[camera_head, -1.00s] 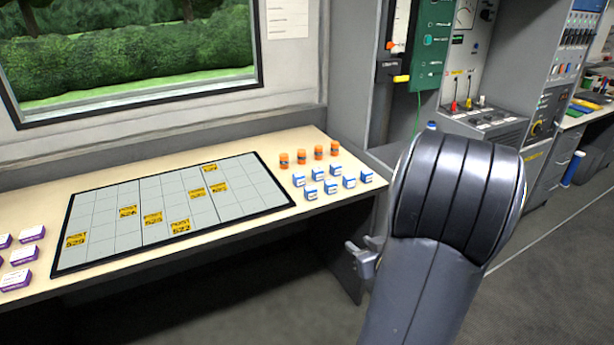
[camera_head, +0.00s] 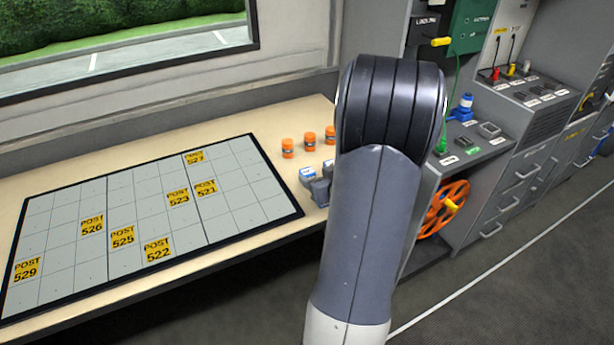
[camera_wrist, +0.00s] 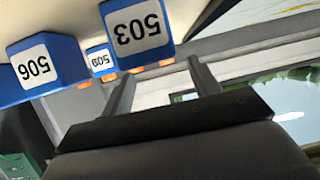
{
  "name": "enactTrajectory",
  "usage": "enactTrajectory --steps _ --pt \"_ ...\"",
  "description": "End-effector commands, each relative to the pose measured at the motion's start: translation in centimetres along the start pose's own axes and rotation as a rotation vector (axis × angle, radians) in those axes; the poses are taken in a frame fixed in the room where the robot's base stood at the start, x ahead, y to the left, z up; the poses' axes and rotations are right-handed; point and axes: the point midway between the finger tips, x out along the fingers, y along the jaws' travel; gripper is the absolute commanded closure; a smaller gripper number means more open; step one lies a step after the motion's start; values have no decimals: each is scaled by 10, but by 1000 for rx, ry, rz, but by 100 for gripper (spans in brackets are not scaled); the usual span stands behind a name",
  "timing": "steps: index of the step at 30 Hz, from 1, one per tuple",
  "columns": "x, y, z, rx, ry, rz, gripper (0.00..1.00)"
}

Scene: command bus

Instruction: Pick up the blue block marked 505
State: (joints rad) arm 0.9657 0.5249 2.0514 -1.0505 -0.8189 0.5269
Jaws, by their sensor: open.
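No block marked 505 can be made out in either view. In the wrist view, which is upside down, a blue block marked 503 (camera_wrist: 137,30) is closest to my gripper (camera_wrist: 164,84), near its fingertips. A blue block that seems marked 506 (camera_wrist: 45,68) is at the left, and a smaller blue block (camera_wrist: 100,60) with a hard-to-read label sits between them. My gripper is open, with nothing visible between its fingers. In the head view my gripper (camera_head: 322,190) is partly hidden by my arm, beside a blue block (camera_head: 308,175); the other blocks are hidden.
Several orange cylinders (camera_head: 310,139) stand behind the blocks on the beige table (camera_head: 290,112). A dark-framed grid board (camera_head: 240,195) with yellow POST tags lies to the left. Grey equipment cabinets (camera_head: 525,150) and an orange reel (camera_head: 445,208) are at the right.

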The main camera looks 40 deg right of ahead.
Motion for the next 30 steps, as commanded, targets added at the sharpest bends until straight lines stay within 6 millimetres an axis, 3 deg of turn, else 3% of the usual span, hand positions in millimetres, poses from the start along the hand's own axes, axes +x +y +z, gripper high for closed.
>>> enactTrajectory --steps 9,19,30 --pt "44 -2 -2 0 -2 -2 42" --pt "50 -1 -3 0 0 0 42" --pt "50 -1 -3 0 0 0 72"
